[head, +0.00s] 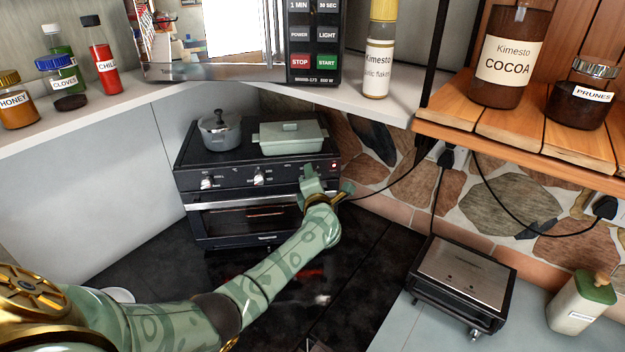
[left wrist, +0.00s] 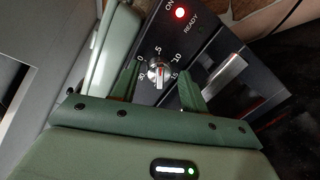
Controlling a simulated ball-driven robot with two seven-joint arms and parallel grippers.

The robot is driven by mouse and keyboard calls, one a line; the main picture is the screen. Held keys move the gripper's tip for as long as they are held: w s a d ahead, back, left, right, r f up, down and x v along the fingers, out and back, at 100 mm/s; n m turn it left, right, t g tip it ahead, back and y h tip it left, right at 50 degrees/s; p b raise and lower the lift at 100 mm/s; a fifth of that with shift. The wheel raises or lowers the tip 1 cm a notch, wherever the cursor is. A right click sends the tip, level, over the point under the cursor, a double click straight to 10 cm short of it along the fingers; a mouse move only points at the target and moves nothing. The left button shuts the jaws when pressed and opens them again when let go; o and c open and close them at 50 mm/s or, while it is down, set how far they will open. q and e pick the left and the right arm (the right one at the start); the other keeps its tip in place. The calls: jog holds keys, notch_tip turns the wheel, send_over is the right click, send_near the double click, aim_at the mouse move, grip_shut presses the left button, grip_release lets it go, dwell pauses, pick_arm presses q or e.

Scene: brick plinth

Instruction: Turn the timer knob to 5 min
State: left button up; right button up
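My left gripper (left wrist: 160,78) is open, with one green finger on each side of the knob; gaps show between fingers and knob. In the head view my left gripper (head: 312,181) is at the right end of the panel of the black toaster oven (head: 235,205) and hides the timer knob. My right gripper is not in view.
A red light (left wrist: 180,13) glows beside the knob. A grey pot (head: 220,133) and a green lidded dish (head: 290,138) stand on the oven. Two other knobs (head: 258,178) sit left of my gripper. A sandwich press (head: 462,280) stands at right.

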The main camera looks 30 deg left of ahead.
pick_arm(q)
jog(key=v, duration=1.6)
jog(key=shift+s+r, duration=0.1)
